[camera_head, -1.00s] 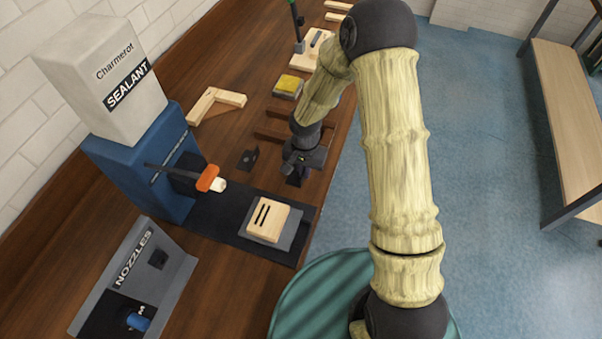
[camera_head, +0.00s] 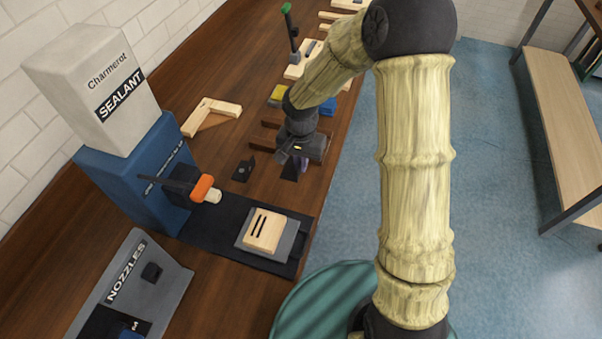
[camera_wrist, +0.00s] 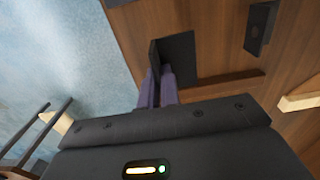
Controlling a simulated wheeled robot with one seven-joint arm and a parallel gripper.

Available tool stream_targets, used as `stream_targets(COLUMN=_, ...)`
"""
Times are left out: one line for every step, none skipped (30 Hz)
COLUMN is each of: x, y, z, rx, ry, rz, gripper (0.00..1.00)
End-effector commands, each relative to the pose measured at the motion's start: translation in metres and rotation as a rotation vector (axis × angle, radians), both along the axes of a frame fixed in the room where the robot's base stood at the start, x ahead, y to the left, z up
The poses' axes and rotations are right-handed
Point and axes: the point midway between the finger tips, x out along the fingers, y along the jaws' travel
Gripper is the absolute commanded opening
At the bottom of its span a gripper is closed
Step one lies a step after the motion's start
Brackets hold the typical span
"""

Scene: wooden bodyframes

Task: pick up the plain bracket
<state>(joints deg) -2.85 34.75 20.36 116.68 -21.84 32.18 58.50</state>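The plain bracket (camera_wrist: 179,58) is a small black angled plate without a visible hole. In the wrist view its upright flange runs in between my two purple fingertips, with its flat plate to the right. My gripper (camera_wrist: 158,76) has its fingers close together on either side of that flange, with hardly any gap, and looks shut on it. In the head view the bracket (camera_head: 289,174) shows as a dark patch under my gripper (camera_head: 302,165), near the bench's right edge. I cannot tell whether the bracket touches the bench.
A second black bracket with a hole (camera_head: 243,170) lies to the left; it also shows in the wrist view (camera_wrist: 260,28). Dark wooden strips (camera_head: 268,136) lie just behind. A sealant machine (camera_head: 140,170) and a wooden block (camera_head: 264,231) stand nearer. Bench between them is bare.

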Motion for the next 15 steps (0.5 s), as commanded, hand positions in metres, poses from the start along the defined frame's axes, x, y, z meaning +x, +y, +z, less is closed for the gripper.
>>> stream_targets(x=0.001, y=0.0, z=0.007, rx=0.001, ry=-0.004, rz=-0.001, gripper=0.0)
stream_targets(x=0.001, y=0.0, z=0.01, rx=0.001, ry=-0.004, rz=-0.002, gripper=0.0)
stream_targets(x=0.001, y=0.0, z=0.014, rx=0.001, ry=-0.004, rz=0.0, gripper=0.0)
stream_targets(x=0.001, y=0.0, z=0.016, rx=0.0, ry=-0.002, rz=0.0, gripper=0.0)
stream_targets(x=0.001, y=0.0, z=0.017, rx=0.001, ry=-0.001, rz=0.001, gripper=0.0)
stream_targets(x=0.0, y=0.0, z=0.018, rx=0.001, ry=-0.001, rz=0.0, gripper=0.0)
stream_targets(x=0.0, y=0.0, z=0.019, rx=0.001, ry=0.0, rz=0.0, gripper=0.0)
stream_targets(x=0.0, y=0.0, z=0.019, rx=0.001, ry=0.0, rz=0.0, gripper=0.0)
stream_targets(x=0.0, y=0.0, z=0.019, rx=0.001, ry=0.0, rz=0.0, gripper=0.0)
stream_targets(x=0.0, y=0.0, z=0.019, rx=0.0, ry=0.0, rz=0.0, gripper=0.0)
stream_targets(x=0.0, y=0.0, z=0.019, rx=0.0, ry=0.0, rz=0.0, gripper=0.0)
stream_targets(x=0.0, y=0.0, z=0.019, rx=0.001, ry=0.0, rz=0.0, gripper=0.0)
stream_targets(x=0.0, y=0.0, z=0.019, rx=0.001, ry=0.0, rz=0.0, gripper=0.0)
stream_targets(x=0.0, y=0.0, z=0.019, rx=0.0, ry=0.0, rz=0.0, gripper=0.0)
stream_targets(x=0.0, y=0.0, z=0.019, rx=0.0, ry=0.0, rz=0.0, gripper=0.0)
